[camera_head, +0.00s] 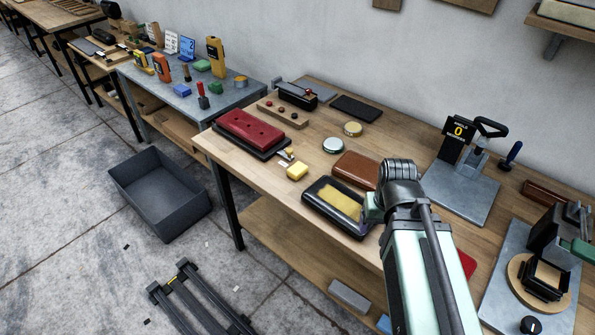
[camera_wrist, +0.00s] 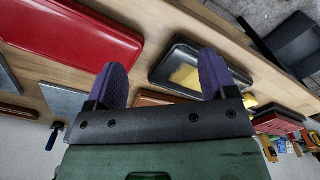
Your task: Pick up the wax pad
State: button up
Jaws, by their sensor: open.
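A yellow pad, which looks like the wax pad (camera_head: 339,203), lies in a black open tray (camera_head: 313,206) near the front edge of the wooden bench. In the wrist view the pad (camera_wrist: 185,77) shows partly between my purple fingers, with the tray (camera_wrist: 180,52) around it. My gripper (camera_wrist: 162,72) is open, and nothing is held between its fingers. The right finger overlaps the pad's and tray's right part in that picture. In the head view my arm reaches just right of the tray, and its fingers are mostly hidden.
A brown block (camera_head: 357,170) lies just behind the tray. A metal press (camera_head: 466,180) stands at right. An empty grey bin (camera_head: 160,192) sits on the floor.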

jog(key=shift+o, duration=0.4)
jog(key=o, duration=0.3)
jog(key=shift+o, duration=0.2)
jog(key=n+b, duration=0.2)
jog(key=n, duration=0.9)
send_over(297, 168)
jog(key=f, duration=0.2)
jog(key=f+b, duration=0.5)
jog(key=shift+w+d+f, duration=0.15)
jog(key=shift+w+f, duration=0.05)
notch_tip(297, 168, down, 5)
jog(key=b, duration=0.5)
jog(key=shift+s+f+b, duration=0.1)
jog(key=shift+f+b, duration=0.1)
jog(key=shift+b, duration=0.2)
jog(key=shift+r, duration=0.25)
jog(key=shift+p, duration=0.3)
jog(key=c, duration=1)
